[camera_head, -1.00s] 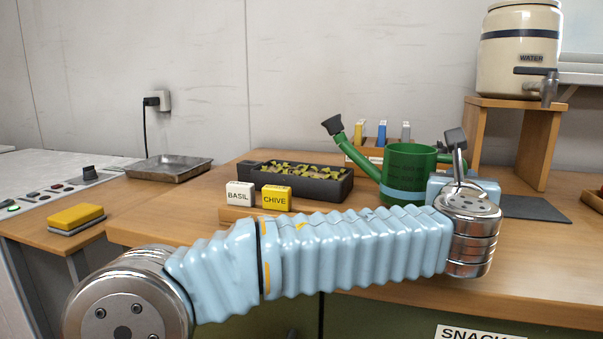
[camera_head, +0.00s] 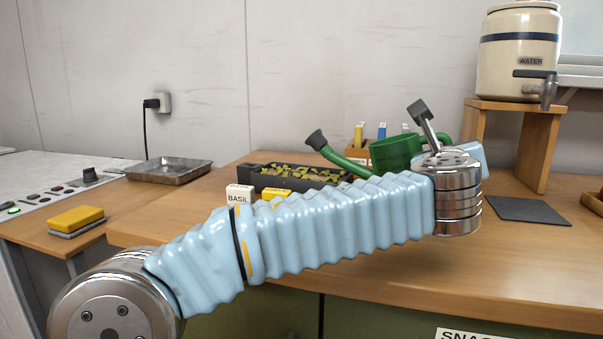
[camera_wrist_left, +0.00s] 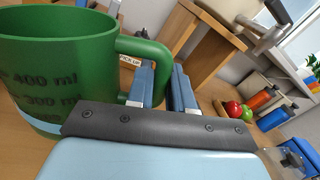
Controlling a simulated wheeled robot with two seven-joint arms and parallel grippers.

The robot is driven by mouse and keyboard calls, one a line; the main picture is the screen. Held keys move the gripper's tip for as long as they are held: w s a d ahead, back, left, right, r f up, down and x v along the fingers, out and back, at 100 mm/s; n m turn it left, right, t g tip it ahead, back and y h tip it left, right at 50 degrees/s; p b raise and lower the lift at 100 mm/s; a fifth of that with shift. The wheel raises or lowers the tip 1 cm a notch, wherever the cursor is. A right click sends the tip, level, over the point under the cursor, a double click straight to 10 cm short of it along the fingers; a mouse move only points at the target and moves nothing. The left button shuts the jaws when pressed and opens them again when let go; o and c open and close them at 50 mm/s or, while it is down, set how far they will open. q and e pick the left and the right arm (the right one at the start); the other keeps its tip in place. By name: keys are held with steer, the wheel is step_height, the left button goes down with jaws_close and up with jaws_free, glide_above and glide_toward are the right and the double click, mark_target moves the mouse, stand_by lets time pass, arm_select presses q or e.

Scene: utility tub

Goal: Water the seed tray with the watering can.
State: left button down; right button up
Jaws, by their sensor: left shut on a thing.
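The green watering can (camera_head: 392,153) is in the head view behind my left forearm, leaning left, with its spout (camera_head: 338,159) pointing left toward the seed tray. In the left wrist view the can (camera_wrist_left: 65,55) shows its volume marks and its handle (camera_wrist_left: 150,50). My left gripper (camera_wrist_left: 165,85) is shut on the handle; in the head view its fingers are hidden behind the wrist. The dark seed tray (camera_head: 258,181) with yellow-green seedlings lies left of the can. The spout's dark head is above the tray's far edge. No water shows. My right gripper is not in view.
A BASIL block (camera_head: 238,194) and a partly hidden yellow block (camera_head: 276,193) stand in front of the tray. A metal pan (camera_head: 168,171) lies to the left. A water dispenser (camera_head: 518,55) stands on a wooden stand (camera_head: 538,150) at right, near a dark mat (camera_head: 527,209).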

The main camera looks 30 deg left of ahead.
arm_select(q)
steer(key=shift+a+r+n+p, duration=0.2)
steer(key=shift+a+r+n, duration=0.2)
steer(key=shift+r, duration=0.3)
steer(key=shift+a+r+n+p, duration=0.25)
steer(key=shift+a+r+n, duration=0.15)
steer(key=shift+r, duration=0.3)
steer(key=shift+a+r+n+p, duration=0.2)
steer(key=shift+a+r+n, duration=0.15)
steer(key=shift+r, duration=0.35)
stand_by(1.0)
steer(key=shift+s+a+r+n, duration=0.1)
steer(key=shift+a+r+n, duration=0.5)
steer(key=shift+a, duration=0.3)
stand_by(1.1)
